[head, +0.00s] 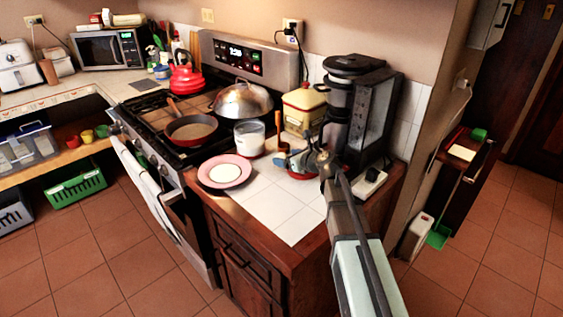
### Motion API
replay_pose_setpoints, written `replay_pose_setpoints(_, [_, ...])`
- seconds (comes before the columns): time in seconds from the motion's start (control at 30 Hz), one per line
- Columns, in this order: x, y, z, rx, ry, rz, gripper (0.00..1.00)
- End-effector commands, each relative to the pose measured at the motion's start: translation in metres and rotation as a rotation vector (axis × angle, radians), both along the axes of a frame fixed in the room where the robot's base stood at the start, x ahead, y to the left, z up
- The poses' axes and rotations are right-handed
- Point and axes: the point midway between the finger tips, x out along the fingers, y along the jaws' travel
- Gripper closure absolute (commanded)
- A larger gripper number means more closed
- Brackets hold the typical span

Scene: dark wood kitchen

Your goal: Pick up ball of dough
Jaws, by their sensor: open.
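I cannot clearly make out a ball of dough. A pink-rimmed plate (225,171) with a pale, flat-looking round centre lies on the white tiled counter beside the stove; I cannot tell whether the pale part is dough or the plate itself. My gripper (312,163) is at the end of my arm, over the counter in front of the coffee maker and to the right of the plate. It is open, small in view, and overlaps a cluttered red and blue-grey item (297,172), possibly a bowl. I cannot tell whether they touch or what is hidden behind.
A white-filled jar (249,138) and a yellow canister (304,112) stand behind the plate. The black coffee maker (360,115) stands close to my gripper. A red pan (191,130) and a domed lid (243,100) are on the stove. The front counter tiles are clear.

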Motion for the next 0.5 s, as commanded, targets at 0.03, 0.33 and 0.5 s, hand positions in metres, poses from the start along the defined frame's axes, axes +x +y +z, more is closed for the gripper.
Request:
replay_pose_setpoints(0.03, [0.0072,0.0043,-0.0030,0.000,0.001,0.001,0.18])
replay_pose_setpoints(0.33, [0.0114,0.0095,-0.0067,-0.001,0.001,-0.001,0.18])
replay_pose_setpoints(0.5, [0.0113,0.0093,-0.0066,-0.001,0.001,-0.001,0.32])
